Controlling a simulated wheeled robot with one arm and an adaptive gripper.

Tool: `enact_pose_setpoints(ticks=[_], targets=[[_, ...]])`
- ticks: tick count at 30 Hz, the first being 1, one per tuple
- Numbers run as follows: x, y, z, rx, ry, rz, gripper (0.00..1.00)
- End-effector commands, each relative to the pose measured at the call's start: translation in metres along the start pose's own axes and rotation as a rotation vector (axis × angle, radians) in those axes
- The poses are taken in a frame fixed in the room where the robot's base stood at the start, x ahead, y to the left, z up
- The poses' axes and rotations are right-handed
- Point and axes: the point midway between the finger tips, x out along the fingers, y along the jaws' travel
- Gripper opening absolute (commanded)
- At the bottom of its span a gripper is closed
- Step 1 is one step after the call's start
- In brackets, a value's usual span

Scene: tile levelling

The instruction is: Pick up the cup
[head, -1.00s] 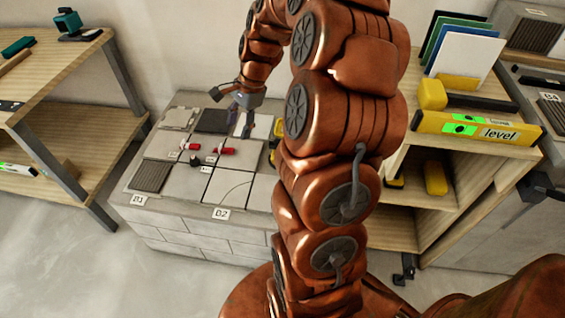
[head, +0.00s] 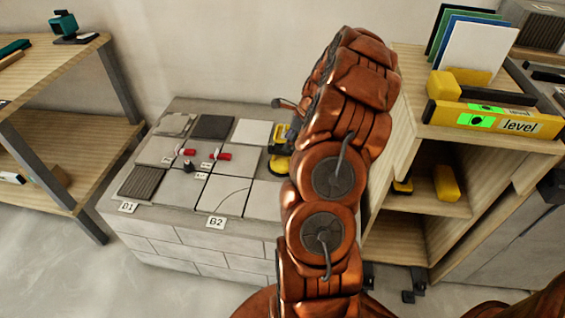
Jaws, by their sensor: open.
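No drinking cup shows in the head view. A yellow and dark tool (head: 279,164), possibly a suction cup, sits at the right side of the tiled block (head: 190,228), partly hidden behind my arm. Another yellow and dark item (head: 280,131) is just behind it. I cannot make out either one fully. My gripper's fingers are hidden behind my arm. Only a small dark part near my wrist sticks out to the left of the arm, above the back right of the block.
Grey, dark and white tiles, red clips (head: 223,156) and a small dark knob (head: 188,165) are on the block. A wooden shelf (head: 455,205) with a yellow level (head: 490,120) stands right. A wooden workbench (head: 60,75) stands left.

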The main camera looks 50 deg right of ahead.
Motion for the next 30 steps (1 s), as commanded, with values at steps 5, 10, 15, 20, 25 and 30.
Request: enact_pose_setpoints(ticks=[5, 10, 15, 20, 25, 30], targets=[[0.012, -0.002, 0.001, -0.001, 0.0, 0.0, 0.52], [0.035, -0.007, 0.002, -0.002, 0.001, 0.002, 0.52], [0.053, -0.007, 0.003, -0.003, 0.001, 0.003, 0.52], [0.055, -0.007, 0.004, -0.002, 0.001, 0.001, 0.52], [0.055, -0.007, 0.003, -0.002, 0.001, 0.001, 0.45], [0.055, -0.007, 0.003, -0.002, 0.001, 0.0, 0.27]])
